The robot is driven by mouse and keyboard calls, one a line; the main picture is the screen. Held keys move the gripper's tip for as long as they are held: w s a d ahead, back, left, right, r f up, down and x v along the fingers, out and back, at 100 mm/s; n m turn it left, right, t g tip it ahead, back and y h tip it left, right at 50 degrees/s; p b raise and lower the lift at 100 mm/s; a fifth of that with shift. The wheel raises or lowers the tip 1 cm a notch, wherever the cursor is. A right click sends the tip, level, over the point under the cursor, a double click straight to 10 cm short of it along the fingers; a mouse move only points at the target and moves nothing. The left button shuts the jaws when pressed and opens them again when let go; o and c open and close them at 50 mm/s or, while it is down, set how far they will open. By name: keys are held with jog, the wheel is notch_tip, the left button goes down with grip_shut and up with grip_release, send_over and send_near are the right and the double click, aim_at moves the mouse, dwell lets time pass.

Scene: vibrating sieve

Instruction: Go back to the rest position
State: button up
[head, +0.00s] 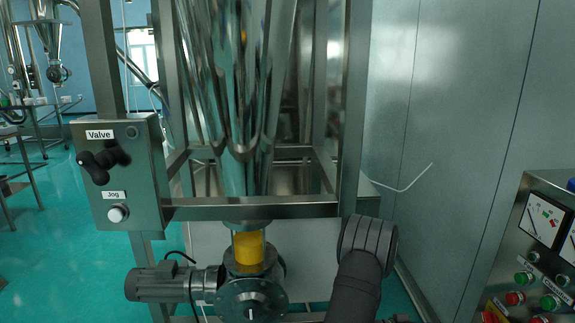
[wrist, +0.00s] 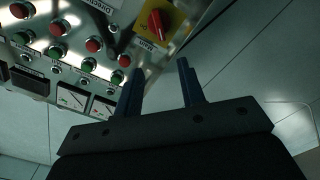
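My gripper (wrist: 160,68) shows in the wrist view with its two dark fingers apart and nothing between them. It is open and empty. Beyond the fingertips is a tilted metal control panel with a red rotary Main switch (wrist: 155,24) on a yellow plate. The fingertips appear just below this switch in the picture, and no contact is visible. In the head view part of my dark arm stands at the lower middle right, and my gripper cannot be made out there.
The control panel (head: 519,232) with green and red buttons stands at the right edge. A steel frame with a hopper (head: 238,170) fills the middle. A Valve and Jog box (head: 143,200) hangs left, above a motor (head: 165,284). Grey wall panels (head: 450,110) stand behind on the right.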

jog(key=d, duration=1.7)
jog(key=shift+d, duration=0.1)
jog(key=shift+m, duration=0.5)
jog(key=m, duration=0.6)
jog(key=shift+s+r, duration=0.15)
jog(key=shift+s, duration=0.1)
jog(key=o, duration=1)
jog(key=shift+c, duration=0.2)
jog(key=m, duration=1.2)
send_near(485, 321)
jog(key=d, duration=0.6)
jog(key=d+f, duration=0.1)
jog(key=d, duration=0.3)
jog(key=shift+d, duration=0.1)
